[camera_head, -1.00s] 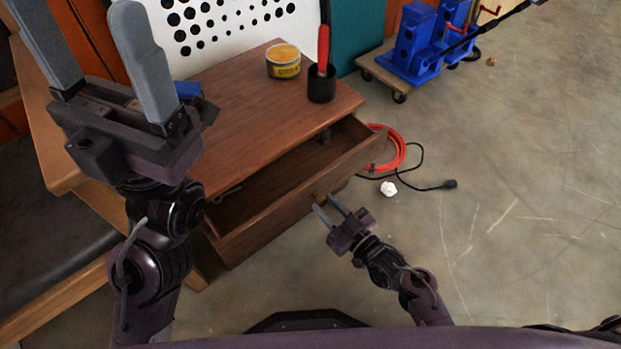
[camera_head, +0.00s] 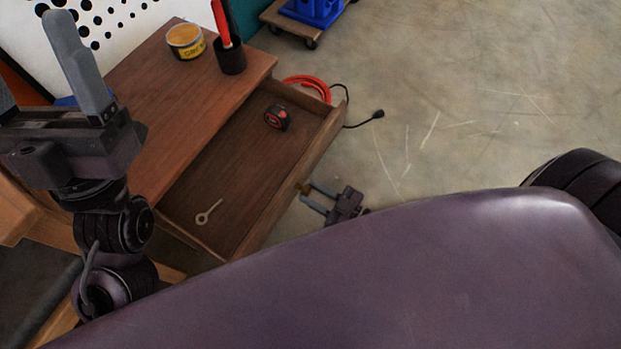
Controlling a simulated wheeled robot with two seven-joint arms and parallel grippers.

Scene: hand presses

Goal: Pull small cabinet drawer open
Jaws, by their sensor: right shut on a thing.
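The small wooden cabinet (camera_head: 165,75) stands at the left of the view. Its drawer (camera_head: 292,148) is pulled well out, and its inside shows. A black and red tape measure (camera_head: 277,117) and a pale wrench (camera_head: 208,212) lie in the drawer. My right gripper (camera_head: 304,194) is at the outer face of the drawer front, shut on the small brass-coloured knob (camera_head: 300,188). My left gripper (camera_head: 45,62) is raised at the left, in front of the cabinet, with its fingers wide apart and nothing between them.
A yellow tin (camera_head: 186,43) and a black cup (camera_head: 230,58) with a red-handled tool stand on the cabinet top. A coiled orange cable (camera_head: 309,83) lies on the floor behind the drawer. A blue machine on a wheeled dolly (camera_head: 290,22) is further back. The floor at right is clear.

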